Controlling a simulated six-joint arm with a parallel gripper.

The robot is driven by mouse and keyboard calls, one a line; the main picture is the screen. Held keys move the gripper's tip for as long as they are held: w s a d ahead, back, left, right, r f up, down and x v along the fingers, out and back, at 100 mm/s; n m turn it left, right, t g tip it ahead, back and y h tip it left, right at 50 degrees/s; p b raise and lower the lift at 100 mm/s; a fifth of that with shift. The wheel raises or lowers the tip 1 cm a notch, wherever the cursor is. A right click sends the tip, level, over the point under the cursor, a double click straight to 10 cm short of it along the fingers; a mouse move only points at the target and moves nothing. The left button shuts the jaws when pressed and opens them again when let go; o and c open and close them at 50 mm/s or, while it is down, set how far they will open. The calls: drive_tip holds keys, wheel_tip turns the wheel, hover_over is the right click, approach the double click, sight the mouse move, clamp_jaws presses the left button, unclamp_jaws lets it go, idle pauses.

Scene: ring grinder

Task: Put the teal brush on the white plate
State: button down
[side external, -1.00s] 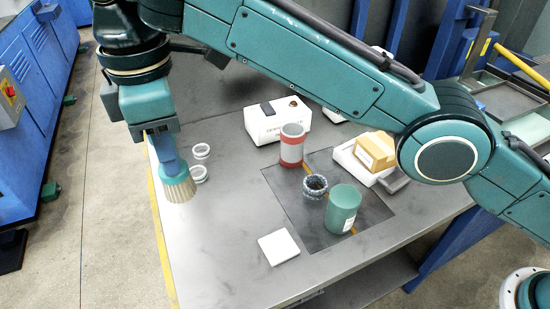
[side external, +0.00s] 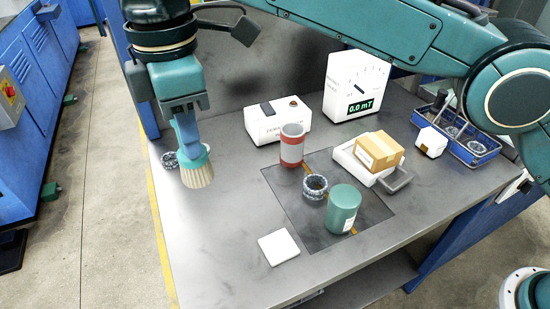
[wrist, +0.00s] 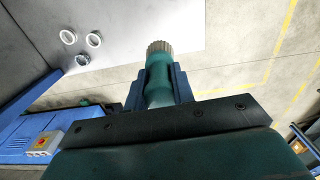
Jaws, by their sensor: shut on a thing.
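The teal brush (side external: 196,172) hangs bristles down from my gripper (side external: 186,122), over the left part of the grey table. My gripper is shut on its teal handle. In the wrist view the brush (wrist: 158,75) shows between the two fingers (wrist: 158,92), its pale bristles pointing away from me. The white plate (side external: 279,247) is a flat square lying near the table's front edge, right of and nearer the camera than the brush. Nothing lies on it. The plate does not show in the wrist view.
A green cylinder (side external: 343,209), a dark ring stack (side external: 315,187) and a red-and-white cylinder (side external: 292,145) stand on a dark mat beyond the plate. A white box (side external: 277,121), a meter (side external: 355,85) and a cardboard box (side external: 379,150) stand farther back. Small rings (wrist: 82,45) lie near the brush.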

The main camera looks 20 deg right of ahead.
drive_tip(key=shift+s+d+r, duration=0.15)
drive_tip(key=shift+d+r, duration=0.1)
drive_tip(key=shift+d, duration=0.6)
drive_tip(key=s+d+n, duration=0.1)
drive_tip(key=s+d, duration=0.3)
drive_tip(key=d, duration=0.5)
drive_tip(key=shift+d+f+n, duration=0.2)
drive_tip(key=shift+f+n, duration=0.05)
drive_tip(key=shift+n, duration=0.15)
wheel_tip(320, 180, down, 16)
drive_tip(key=shift+f, duration=2)
drive_tip(key=shift+f, duration=0.2)
